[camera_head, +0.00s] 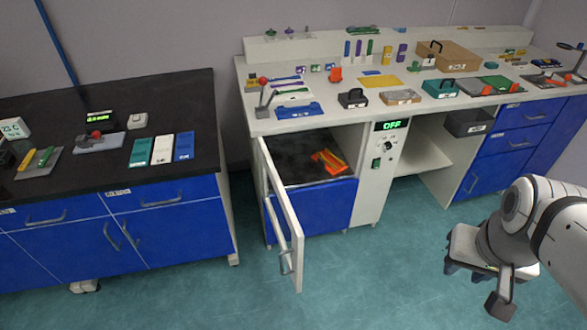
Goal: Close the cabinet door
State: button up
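The cabinet door (278,205) is a white-framed panel on the left side of the white bench. It stands open, swung outward to the front, and shows nearly edge-on. A handle (286,262) is on its lower free end. The open compartment (285,160) behind it has a dark inside, with an orange object (330,162) lying in it. My gripper (499,303) is at the lower right, well apart from the door and touching nothing that I can see. Its finger opening is not clear from this angle.
A control panel (390,126) reading OFF is right of the compartment. The benchtop (333,119) carries many small tools and boxes. A black-topped blue cabinet (170,225) stands at left, close to the open door. The green floor (380,275) between door and gripper is clear.

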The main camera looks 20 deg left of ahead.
aim_at(295, 263)
jog(key=z, duration=0.15)
jog(key=k, duration=0.35)
jog(key=u, duration=1.3)
jog(key=i, duration=1)
jog(key=z, duration=0.1)
jog(key=k, duration=0.75)
jog(key=u, duration=0.15)
jog(key=i, duration=0.5)
